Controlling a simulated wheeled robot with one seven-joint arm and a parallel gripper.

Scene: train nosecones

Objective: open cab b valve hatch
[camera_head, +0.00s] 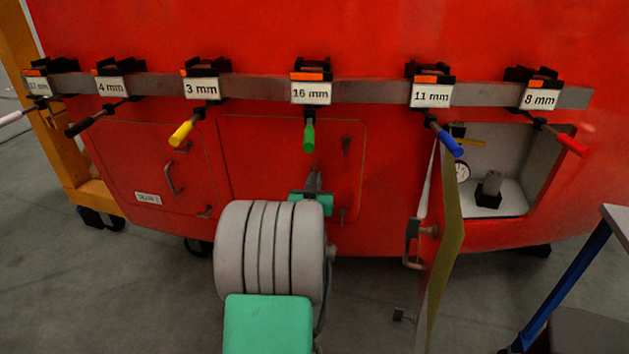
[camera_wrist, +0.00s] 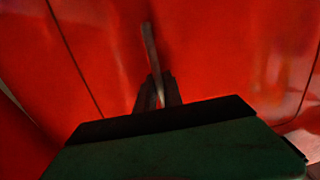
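My gripper (camera_head: 312,182) is in front of the closed middle hatch (camera_head: 262,160) of the red nosecone. In the wrist view, its dark fingers (camera_wrist: 159,90) are close together on either side of a thin grey bar (camera_wrist: 150,45), which looks like that hatch's handle. My arm hides the hatch's lower part. At the right, another hatch door (camera_head: 446,240) stands swung open. Its compartment (camera_head: 510,150) shows a gauge (camera_head: 462,171), a yellow lever (camera_head: 470,142) and a dark fitting (camera_head: 489,190).
A grey rail (camera_head: 270,88) above holds several labelled tools with coloured handles, the green one (camera_head: 309,136) hanging just above my gripper. A closed left hatch (camera_head: 150,165) has a handle (camera_head: 173,178) and a small label. A blue-legged table (camera_head: 575,270) stands right.

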